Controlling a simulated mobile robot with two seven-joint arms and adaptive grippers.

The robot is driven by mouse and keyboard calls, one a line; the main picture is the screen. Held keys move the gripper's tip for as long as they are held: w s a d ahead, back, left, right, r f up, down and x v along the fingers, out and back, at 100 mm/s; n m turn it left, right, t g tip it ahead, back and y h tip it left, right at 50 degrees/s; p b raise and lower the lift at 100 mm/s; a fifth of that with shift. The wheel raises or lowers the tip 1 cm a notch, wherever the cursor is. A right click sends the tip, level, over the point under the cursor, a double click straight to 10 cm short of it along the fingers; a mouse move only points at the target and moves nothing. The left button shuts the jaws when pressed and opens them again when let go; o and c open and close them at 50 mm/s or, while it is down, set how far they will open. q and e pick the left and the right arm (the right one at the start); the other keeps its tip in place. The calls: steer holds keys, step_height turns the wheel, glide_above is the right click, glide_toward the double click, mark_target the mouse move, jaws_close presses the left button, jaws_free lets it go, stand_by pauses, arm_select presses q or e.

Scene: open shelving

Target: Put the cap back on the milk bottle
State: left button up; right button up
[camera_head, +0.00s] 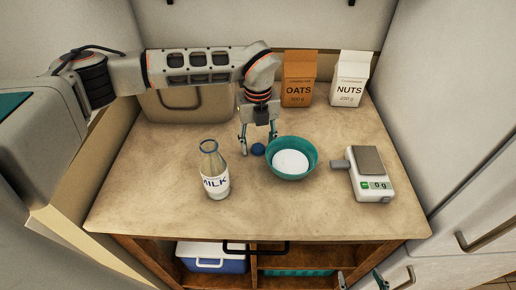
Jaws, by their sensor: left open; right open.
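The milk bottle (214,172) stands upright on the counter, a clear bottle with a white MILK label and no cap on its mouth. A small round blue cap (258,149) lies on the counter between the bottle and a teal bowl. My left gripper (257,142) points down right at the cap, its fingers open on either side; I cannot tell if they touch it. My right gripper (361,280) shows only as fingertips at the bottom edge, open, in front of the counter and low.
The teal bowl (313,158) with white contents stands close to the cap's right. A scale (370,172) reading 0 g is further right. The counter's front is clear.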

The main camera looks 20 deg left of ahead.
mark_target(258, 148)
arm_select(q)
steer(key=c, duration=0.7)
steer(key=shift+c, duration=0.2)
steer(key=shift+r, duration=0.1)
step_height(258, 148, up, 20)
steer(key=shift+b, duration=0.4)
